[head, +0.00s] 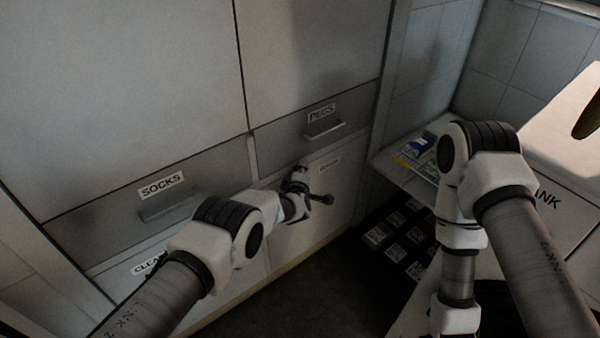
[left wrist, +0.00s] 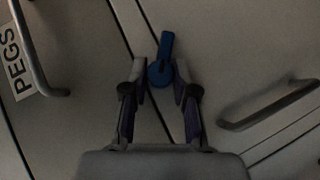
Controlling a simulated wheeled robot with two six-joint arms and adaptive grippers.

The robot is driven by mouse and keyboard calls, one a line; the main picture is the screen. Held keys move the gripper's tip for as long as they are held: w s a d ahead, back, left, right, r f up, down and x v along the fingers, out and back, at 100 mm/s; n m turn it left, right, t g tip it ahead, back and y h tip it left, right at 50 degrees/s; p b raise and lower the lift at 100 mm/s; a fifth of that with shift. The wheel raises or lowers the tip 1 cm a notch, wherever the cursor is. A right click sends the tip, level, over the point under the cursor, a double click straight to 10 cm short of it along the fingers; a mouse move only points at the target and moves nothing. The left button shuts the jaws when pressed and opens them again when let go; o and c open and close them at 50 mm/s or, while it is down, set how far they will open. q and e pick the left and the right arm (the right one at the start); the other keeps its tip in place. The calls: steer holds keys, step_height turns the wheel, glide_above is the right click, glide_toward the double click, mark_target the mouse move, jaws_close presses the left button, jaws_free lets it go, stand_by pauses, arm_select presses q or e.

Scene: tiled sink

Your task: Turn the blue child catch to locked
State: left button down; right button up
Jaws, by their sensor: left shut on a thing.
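The blue child catch (left wrist: 161,64) shows in the left wrist view. It has a round hub and a short lever pointing toward the top of that picture, tilted slightly right. It sits on the pale cabinet front beside a dark seam. My left gripper (left wrist: 160,78) is shut on the catch, with one finger on each side of the hub. In the head view my left gripper (head: 296,188) is at the cabinet front below the PEGS drawer (head: 318,123), and it hides the catch there. My right arm is folded at the right; its gripper is out of view.
The PEGS drawer's handle (left wrist: 38,60) is left of the gripper in the wrist view, and another bar handle (left wrist: 268,108) is to its right. The SOCKS drawer (head: 165,195) is at the left. A shelf with small packets (head: 415,152) stands at the right.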

arm_select(q)
steer(key=c, duration=0.9)
jaws_free()
